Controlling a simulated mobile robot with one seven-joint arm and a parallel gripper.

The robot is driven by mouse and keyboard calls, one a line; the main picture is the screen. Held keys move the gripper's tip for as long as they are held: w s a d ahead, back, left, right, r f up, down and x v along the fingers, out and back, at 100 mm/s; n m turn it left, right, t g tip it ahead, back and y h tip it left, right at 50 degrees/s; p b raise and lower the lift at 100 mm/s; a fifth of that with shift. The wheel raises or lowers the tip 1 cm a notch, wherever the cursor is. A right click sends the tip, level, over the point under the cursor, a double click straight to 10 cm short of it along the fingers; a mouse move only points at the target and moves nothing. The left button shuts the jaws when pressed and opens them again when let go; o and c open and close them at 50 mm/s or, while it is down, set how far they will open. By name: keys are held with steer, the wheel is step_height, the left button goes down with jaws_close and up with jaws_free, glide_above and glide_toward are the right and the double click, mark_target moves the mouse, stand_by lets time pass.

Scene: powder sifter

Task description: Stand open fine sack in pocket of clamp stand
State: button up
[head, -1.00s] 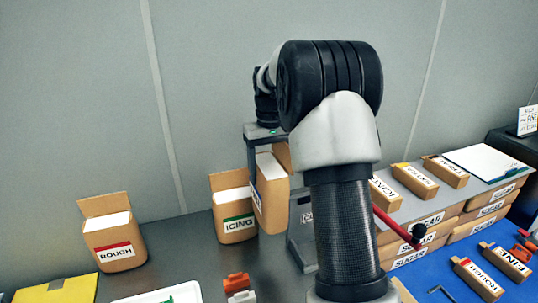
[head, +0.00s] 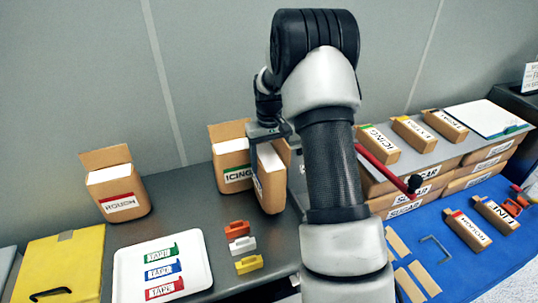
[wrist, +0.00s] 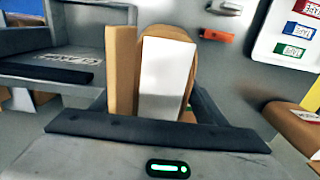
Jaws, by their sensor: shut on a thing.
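The open sack (head: 271,190), brown with a white top face and a raised back flap, is in my gripper (head: 268,130), to the right of the ICING sack. In the wrist view the sack (wrist: 166,75) stands between the two dark fingers of my gripper (wrist: 150,108), which is shut on it. The sack looks roughly upright. The grey clamp stand (head: 297,182) is just right of the sack, mostly hidden by my arm. In the wrist view the stand (wrist: 95,15) is on the left, apart from the sack's top. The pocket and the sack's base are hidden.
An open ICING sack (head: 233,165) stands close on the left, and an open ROUGH sack (head: 118,190) farther left. Coloured clips (head: 242,245) and a white tray (head: 162,272) with tape labels lie in front. Stacked SUGAR sacks (head: 405,195) and a blue mat (head: 440,255) are right.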

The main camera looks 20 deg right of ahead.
steer(key=shift+f, duration=1.25)
steer(key=shift+f, duration=0.2)
steer(key=o, duration=1.8)
